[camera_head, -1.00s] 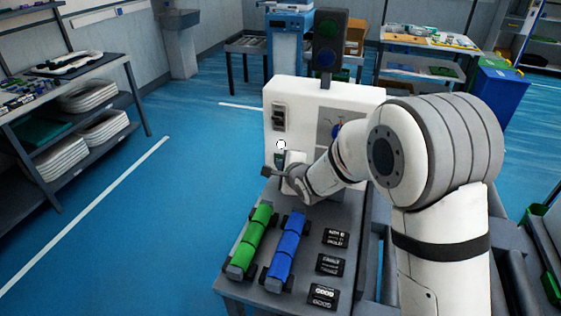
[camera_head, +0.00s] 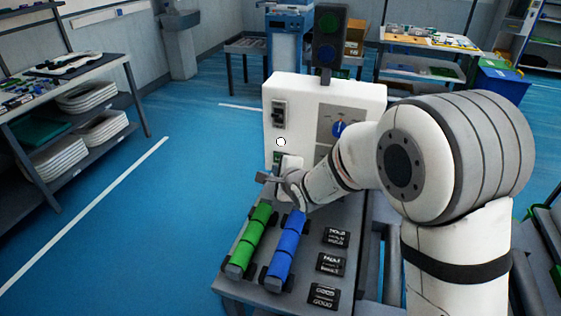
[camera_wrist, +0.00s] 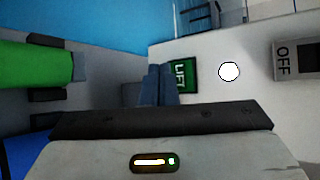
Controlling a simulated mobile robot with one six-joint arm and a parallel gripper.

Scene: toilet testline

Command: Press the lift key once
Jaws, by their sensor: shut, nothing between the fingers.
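The lift key is a green plate marked LIFT (camera_wrist: 184,76) on the white panel (camera_wrist: 215,92) in the wrist view. In the head view it is a small green patch (camera_head: 278,157) low on the white box (camera_head: 300,95), partly hidden by my gripper. My gripper (camera_wrist: 160,70) is shut and empty, its fingertips beside the key's left edge in the wrist view. I cannot tell whether they touch it. In the head view my gripper (camera_head: 264,177) is just in front of the box, at the key's lower side.
A white round spot (camera_wrist: 229,71) and an OFF switch (camera_wrist: 292,60) sit beside the key. A green cylinder (camera_head: 249,236) and a blue cylinder (camera_head: 287,246) lie on the bench in front, with several black labelled blocks (camera_head: 331,264) to their right. A blue knob (camera_head: 338,129) is on the box.

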